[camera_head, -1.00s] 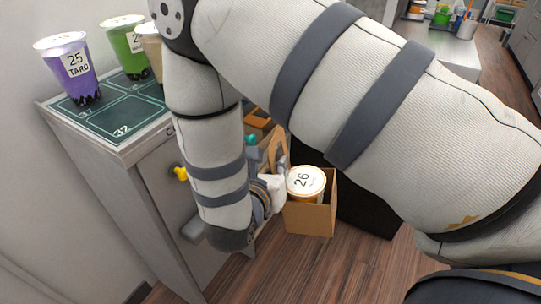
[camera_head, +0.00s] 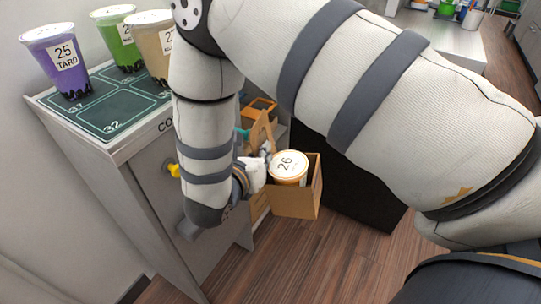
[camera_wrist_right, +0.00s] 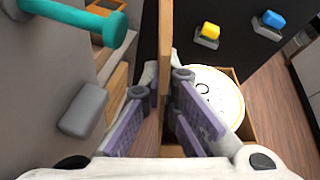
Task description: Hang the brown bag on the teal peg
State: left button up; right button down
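The brown bag (camera_head: 296,202) is an open-topped carrier with a lidded cup marked 26 (camera_head: 288,167) inside. It hangs upright above the floor by its tall handle (camera_wrist_right: 165,45). My right gripper (camera_wrist_right: 165,82) is shut on that handle, which stands between its fingers; in the head view my forearm partly hides it. The teal peg (camera_wrist_right: 95,22) sticks out from the grey cabinet side, left of the handle and apart from it in the wrist view. In the head view only a bit of the teal peg (camera_head: 241,131) shows beside my arm. My left gripper is out of view.
A grey peg (camera_wrist_right: 83,108) is left of the fingers. Yellow (camera_wrist_right: 207,34) and blue (camera_wrist_right: 270,22) pegs are at the right. Another yellow peg (camera_head: 174,171) shows on the cabinet (camera_head: 140,150). Cups stand on the cabinet's top. Wooden floor (camera_head: 300,265) is clear below the bag.

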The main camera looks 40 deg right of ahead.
jog(key=shift+w+a+f+b, duration=0.15)
jog(key=shift+w+a+f, duration=0.2)
jog(key=shift+w, duration=0.4)
jog(key=shift+w+a+f+b, duration=0.1)
jog(key=shift+w+a+f, duration=0.25)
jog(key=shift+w, duration=0.4)
jog(key=shift+w+a+f+b, duration=0.2)
jog(key=shift+w+f, duration=0.2)
jog(key=shift+w, duration=0.35)
